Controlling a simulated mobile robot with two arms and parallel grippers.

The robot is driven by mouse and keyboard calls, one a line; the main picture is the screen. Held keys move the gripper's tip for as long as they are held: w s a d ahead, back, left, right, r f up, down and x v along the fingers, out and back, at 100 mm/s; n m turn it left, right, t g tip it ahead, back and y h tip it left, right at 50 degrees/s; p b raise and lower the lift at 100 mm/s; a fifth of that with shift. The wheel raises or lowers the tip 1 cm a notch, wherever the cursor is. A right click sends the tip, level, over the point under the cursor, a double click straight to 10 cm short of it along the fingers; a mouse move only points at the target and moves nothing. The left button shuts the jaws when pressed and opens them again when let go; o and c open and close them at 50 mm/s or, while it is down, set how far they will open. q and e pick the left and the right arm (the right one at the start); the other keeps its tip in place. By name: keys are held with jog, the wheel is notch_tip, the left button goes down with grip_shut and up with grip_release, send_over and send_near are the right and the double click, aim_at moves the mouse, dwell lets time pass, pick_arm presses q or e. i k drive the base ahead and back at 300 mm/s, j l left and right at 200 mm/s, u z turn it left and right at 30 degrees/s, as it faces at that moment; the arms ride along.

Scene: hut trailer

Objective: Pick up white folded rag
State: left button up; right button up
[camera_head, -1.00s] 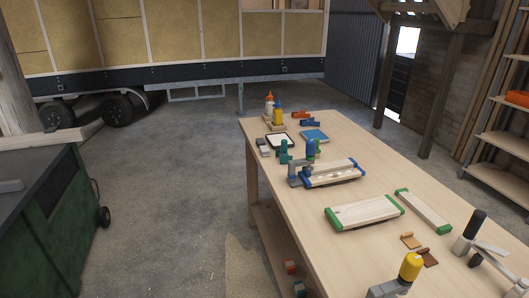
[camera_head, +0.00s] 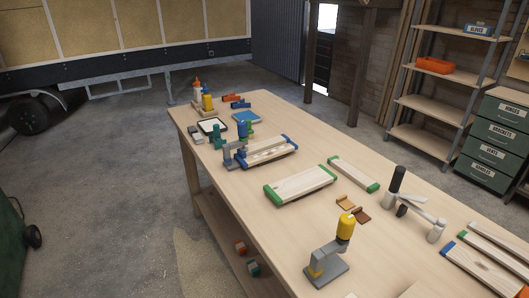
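I cannot make out a white folded rag for certain. A flat white patch with a dark border (camera_head: 213,126) lies near the far left end of the long wooden workbench (camera_head: 300,158); it is too small to tell whether it is cloth. Neither of my grippers is in view.
The bench holds a blue-ended wooden fixture (camera_head: 268,151), a green-ended board (camera_head: 301,185), a grey stand with a yellow top (camera_head: 328,262) and a black-handled tool (camera_head: 410,203). Shelves (camera_head: 430,95) and green drawers (camera_head: 495,140) stand at right. Floor (camera_head: 110,190) left of the bench is clear.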

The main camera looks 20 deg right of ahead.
aim_at(197, 138)
jog(key=i+j, duration=0.6)
jog(key=i, duration=0.15)
jog(key=l+z, duration=0.05)
